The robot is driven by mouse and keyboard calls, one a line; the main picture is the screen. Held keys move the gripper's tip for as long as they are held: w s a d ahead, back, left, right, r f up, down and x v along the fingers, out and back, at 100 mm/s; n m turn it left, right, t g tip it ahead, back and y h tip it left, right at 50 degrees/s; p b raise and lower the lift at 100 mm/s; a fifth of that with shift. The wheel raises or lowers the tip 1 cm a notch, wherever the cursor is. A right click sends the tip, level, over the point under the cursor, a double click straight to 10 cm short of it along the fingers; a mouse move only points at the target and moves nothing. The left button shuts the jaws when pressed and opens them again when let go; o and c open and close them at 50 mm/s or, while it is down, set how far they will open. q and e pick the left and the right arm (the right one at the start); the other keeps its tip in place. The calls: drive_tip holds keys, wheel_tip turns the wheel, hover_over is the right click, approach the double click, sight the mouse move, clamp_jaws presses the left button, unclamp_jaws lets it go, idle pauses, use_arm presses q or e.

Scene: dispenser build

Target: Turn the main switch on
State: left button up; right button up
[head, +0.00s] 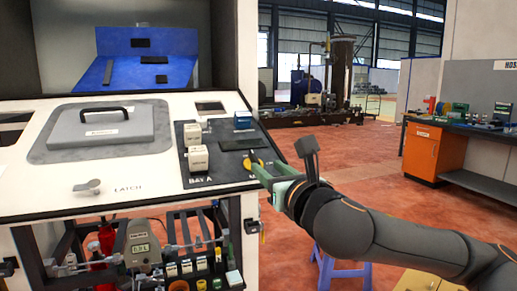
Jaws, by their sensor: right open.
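A small yellow rotary knob (254,160), which looks like the main switch, sits at the right end of the black panel (205,178) on the sloping console. Its label and exact setting cannot be read. My right gripper (258,168), with green fingers, comes in from the right at the panel's edge. It is open, with its fingertips close around or beside the knob; contact cannot be made out. The fingers partly hide the knob. My left gripper is not in view.
White blocks (198,158) and a blue block (243,120) stand on the panel near the knob. A handled lid (102,128) and a latch lever (88,187) lie left. A blue stool (340,272) stands below my right arm. Open red floor lies right.

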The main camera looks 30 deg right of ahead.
sight(257, 161)
drive_tip(key=x, duration=0.6)
drive_tip(key=shift+w+f, duration=0.2)
drive_tip(key=shift+w, duration=0.05)
clamp_jaws()
idle(0.3)
